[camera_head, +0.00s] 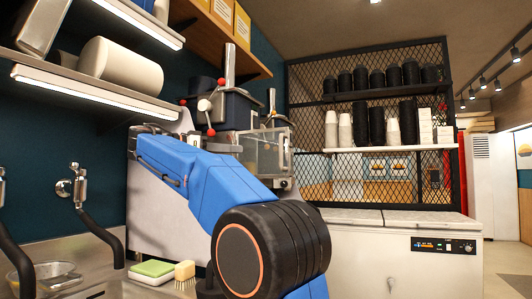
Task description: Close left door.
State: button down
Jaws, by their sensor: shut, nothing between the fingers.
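A topping machine (228,108) with dark hoppers, red-knobbed levers and a clear-walled compartment (262,152) stands against the wall, left of centre. My blue arm crosses in front of it and hides much of its lower front. I cannot make out a left door or whether one is open. The far end of my arm lies by the machine's left side. My gripper's fingers cannot be made out there.
A sink with black-hosed taps (75,188) is at lower left, with a green sponge (152,268) and a brush (185,272) beside it. Shelves (95,88) hang above. A white chest cabinet (390,250) and a mesh cup rack (385,110) stand right.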

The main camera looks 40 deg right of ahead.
jog(key=x, duration=1.4)
jog(key=shift+r, duration=0.1)
